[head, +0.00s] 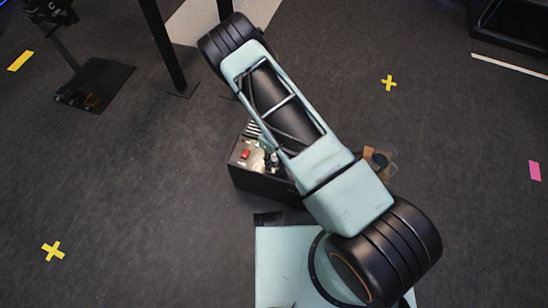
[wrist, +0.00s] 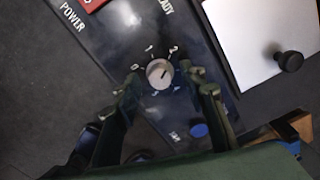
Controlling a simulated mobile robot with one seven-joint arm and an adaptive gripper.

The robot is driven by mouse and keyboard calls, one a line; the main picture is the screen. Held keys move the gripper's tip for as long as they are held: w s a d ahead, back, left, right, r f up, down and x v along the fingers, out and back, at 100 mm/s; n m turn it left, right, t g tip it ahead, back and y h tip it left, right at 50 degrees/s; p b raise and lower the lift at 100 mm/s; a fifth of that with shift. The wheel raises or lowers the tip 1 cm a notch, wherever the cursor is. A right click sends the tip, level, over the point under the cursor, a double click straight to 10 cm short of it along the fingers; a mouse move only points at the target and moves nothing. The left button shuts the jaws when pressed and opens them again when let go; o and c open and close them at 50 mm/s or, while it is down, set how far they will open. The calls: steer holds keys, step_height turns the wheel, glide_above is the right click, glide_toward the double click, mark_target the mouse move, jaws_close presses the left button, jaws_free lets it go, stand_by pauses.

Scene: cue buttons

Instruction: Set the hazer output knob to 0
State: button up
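The hazer output knob (wrist: 160,72) is a small round pale knob on the dark panel in the wrist view. White digits ring it: 0 at its left, 1 at upper left, more at upper right. I cannot tell clearly which digit its mark points at. My gripper (wrist: 168,90) is open, with one finger on each side of the knob and gaps between fingers and knob. In the head view the dark hazer box (head: 262,184) sits on the floor, its knob hidden by my arm and gripper.
A red switch (wrist: 94,4) lies by the POWER label, and it also shows in the head view (head: 246,154). A blue button (wrist: 199,130) is close to the right finger. A white plate with a black knob (wrist: 290,61) is at right.

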steer(key=shift+c, duration=0.4)
jaws_close()
steer(key=n+b, duration=0.1)
steer(key=n, duration=0.3)
steer(key=shift+n, duration=0.4)
steer(key=n+b, duration=0.1)
steer(key=n, duration=0.3)
steer(key=shift+n, duration=0.3)
steer(key=n+b, duration=0.1)
steer(key=n, duration=0.5)
steer(key=n+b, duration=0.1)
steer(key=n, duration=0.5)
